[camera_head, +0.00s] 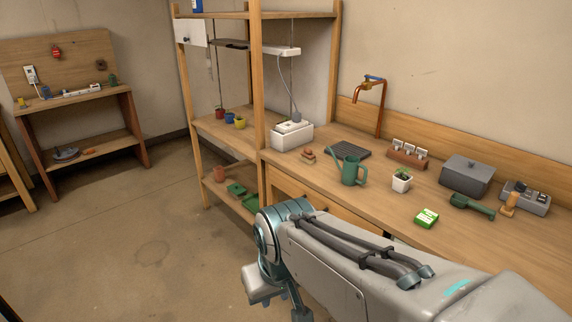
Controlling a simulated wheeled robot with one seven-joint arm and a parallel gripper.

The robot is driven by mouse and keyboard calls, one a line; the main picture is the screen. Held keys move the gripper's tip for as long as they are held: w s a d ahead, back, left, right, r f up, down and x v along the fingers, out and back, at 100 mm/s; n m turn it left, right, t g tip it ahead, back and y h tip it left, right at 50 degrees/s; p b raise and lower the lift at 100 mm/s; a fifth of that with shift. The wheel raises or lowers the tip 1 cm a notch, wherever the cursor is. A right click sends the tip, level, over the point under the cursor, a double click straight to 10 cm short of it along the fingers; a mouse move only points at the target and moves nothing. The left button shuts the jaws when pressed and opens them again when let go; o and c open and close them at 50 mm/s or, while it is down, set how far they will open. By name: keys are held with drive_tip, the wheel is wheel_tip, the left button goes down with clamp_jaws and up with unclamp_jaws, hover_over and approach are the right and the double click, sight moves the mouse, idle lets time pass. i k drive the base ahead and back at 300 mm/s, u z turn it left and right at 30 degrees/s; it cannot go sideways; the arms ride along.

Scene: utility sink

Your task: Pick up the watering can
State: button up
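The green watering can (352,171) stands upright on the wooden counter, its spout pointing up and to the left and its handle on the right. Nothing holds it. My arm reaches in from the lower right, in front of the counter, and bends down at its teal joint. The end of my arm with my gripper (275,290) is low in the picture, in front of and below the counter edge, well apart from the can. The fingers are not clearly visible, so I cannot tell their opening.
Right of the can are a potted plant (401,180), a green box (426,218), a dark green tool (471,206) and a grey lidded box (467,175). Behind it are a black grate (349,150) and a copper tap (378,100). A wooden shelf post (258,80) rises on the left.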

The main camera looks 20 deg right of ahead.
sight(352, 166)
drive_tip(key=u, duration=0.05)
drive_tip(key=i, duration=1.7)
drive_tip(key=z, duration=1.95)
